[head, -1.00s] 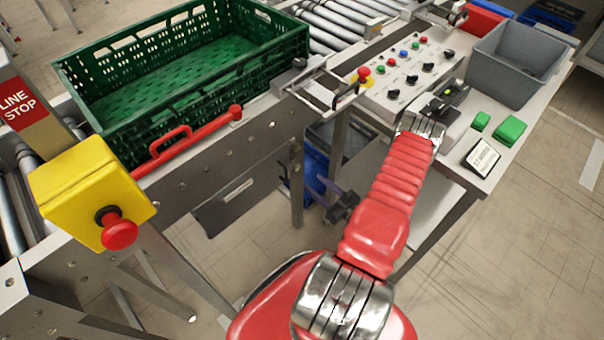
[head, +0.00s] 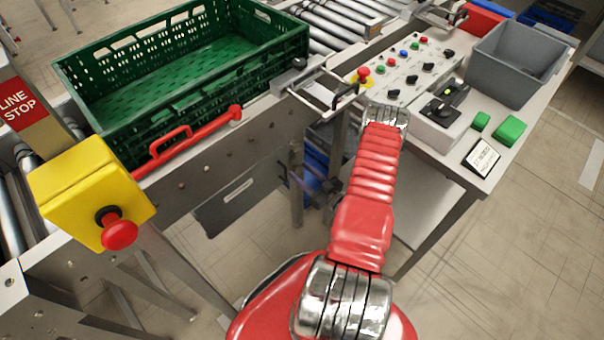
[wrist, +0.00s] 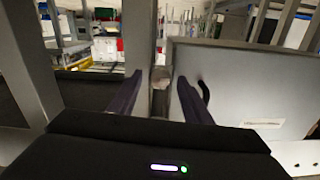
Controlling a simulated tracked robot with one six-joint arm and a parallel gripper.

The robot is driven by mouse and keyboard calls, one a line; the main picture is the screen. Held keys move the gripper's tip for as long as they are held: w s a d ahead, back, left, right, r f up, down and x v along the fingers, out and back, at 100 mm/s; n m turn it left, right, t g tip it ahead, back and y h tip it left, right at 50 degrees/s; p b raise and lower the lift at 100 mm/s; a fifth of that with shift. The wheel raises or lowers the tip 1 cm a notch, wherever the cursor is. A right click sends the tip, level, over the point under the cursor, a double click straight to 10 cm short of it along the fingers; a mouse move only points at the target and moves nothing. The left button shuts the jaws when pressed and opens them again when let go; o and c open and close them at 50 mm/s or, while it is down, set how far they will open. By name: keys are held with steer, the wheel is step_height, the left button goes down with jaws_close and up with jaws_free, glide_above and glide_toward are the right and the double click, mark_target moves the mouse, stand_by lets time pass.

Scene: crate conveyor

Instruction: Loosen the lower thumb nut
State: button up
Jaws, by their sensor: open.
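No thumb nut can be made out for sure in either view. In the wrist view my gripper (wrist: 158,88) is open, with its two dark fingers apart. A small, blurred greyish rounded part (wrist: 161,77) shows in the gap between the fingertips, in front of a narrow upright; I cannot tell whether it is the lower thumb nut or whether anything touches it. In the head view my gripper (head: 318,190) is small and dark, low beside the conveyor's metal leg (head: 297,185), under the side rail.
A grey panel (wrist: 255,85) with a black curved part stands right of the fingers. Above are the conveyor side rail (head: 230,150), a green crate (head: 190,105) and a red handle (head: 175,148). The control table (head: 440,150) stands right of my arm, with a grey bin (head: 515,65).

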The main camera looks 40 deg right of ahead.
steer(key=shift+c, duration=0.3)
steer(key=c, duration=1)
steer(key=shift+m, duration=0.7)
steer(key=o, duration=1.1)
steer(key=shift+c, duration=0.2)
steer(key=s, duration=1.3)
steer(key=shift+s+d, duration=0.2)
steer(key=shift+s, duration=0.2)
